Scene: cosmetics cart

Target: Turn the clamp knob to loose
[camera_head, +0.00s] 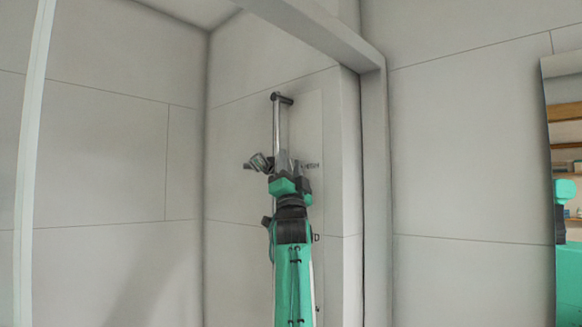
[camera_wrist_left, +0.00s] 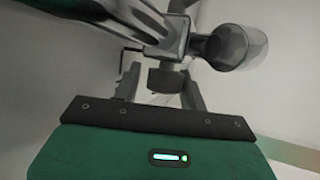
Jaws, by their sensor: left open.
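A vertical metal rail (camera_head: 277,125) stands against the tiled wall in the head view. My left gripper (camera_head: 289,163) is up at the rail, and my arm hides much of the clamp there. In the left wrist view the grey clamp (camera_wrist_left: 173,45) is just beyond my left gripper (camera_wrist_left: 161,80). Its fingers are apart, one on each side of a dark block that looks like the clamp knob (camera_wrist_left: 167,79). Whether they touch it I cannot tell. My right gripper is not in view.
A dark bracket (camera_head: 281,98) holds the rail's top. A grey frame post (camera_head: 374,200) stands close to the right of my arm. A mirror (camera_head: 565,180) hangs at the far right. A dark cylinder with a translucent end (camera_wrist_left: 235,47) sits beside the clamp.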

